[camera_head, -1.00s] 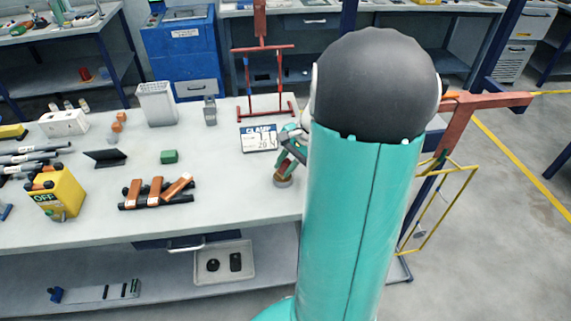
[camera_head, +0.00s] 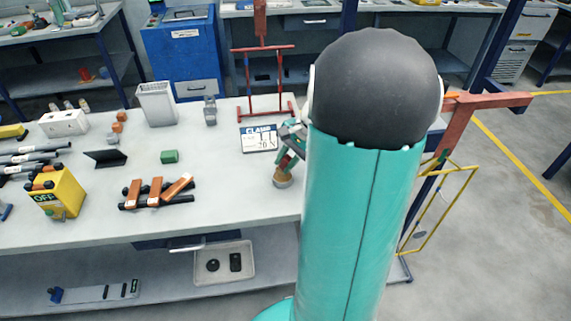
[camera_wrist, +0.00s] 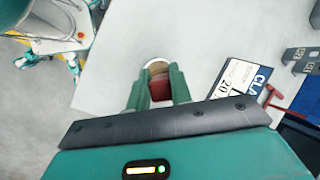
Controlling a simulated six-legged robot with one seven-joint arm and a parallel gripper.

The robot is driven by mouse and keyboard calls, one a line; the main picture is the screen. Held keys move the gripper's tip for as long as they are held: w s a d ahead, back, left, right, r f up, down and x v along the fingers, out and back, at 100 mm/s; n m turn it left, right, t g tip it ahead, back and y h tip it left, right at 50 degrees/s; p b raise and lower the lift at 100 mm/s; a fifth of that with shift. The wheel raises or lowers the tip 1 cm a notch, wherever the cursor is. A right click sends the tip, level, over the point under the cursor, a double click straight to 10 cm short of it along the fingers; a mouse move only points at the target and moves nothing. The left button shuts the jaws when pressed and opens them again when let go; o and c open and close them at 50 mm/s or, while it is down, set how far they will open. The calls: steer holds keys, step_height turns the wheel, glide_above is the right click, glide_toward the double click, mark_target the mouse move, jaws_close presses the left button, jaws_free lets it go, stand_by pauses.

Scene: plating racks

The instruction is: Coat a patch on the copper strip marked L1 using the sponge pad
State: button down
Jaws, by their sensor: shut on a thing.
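My gripper (camera_wrist: 157,86) is shut on a small red piece (camera_wrist: 160,88) between its green fingers. Beyond it is a tan, round, pale-rimmed end (camera_wrist: 157,67), which looks like the sponge pad. In the head view my gripper is mostly behind my arm, and the round tan-brown end (camera_head: 282,181) shows low over the table's right part. I cannot tell whether it touches the table. Three copper strips (camera_head: 134,193), (camera_head: 154,191), (camera_head: 178,186) lie across black bars left of my gripper, the right one slanted. No L1 mark is readable.
A sign reading CLAMP 20 N (camera_head: 258,139) stands beside my gripper, before a red rack frame (camera_head: 265,80). Table between strips and gripper is clear.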

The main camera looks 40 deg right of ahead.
mark_target(286, 159)
steer(key=shift+r, duration=2.7)
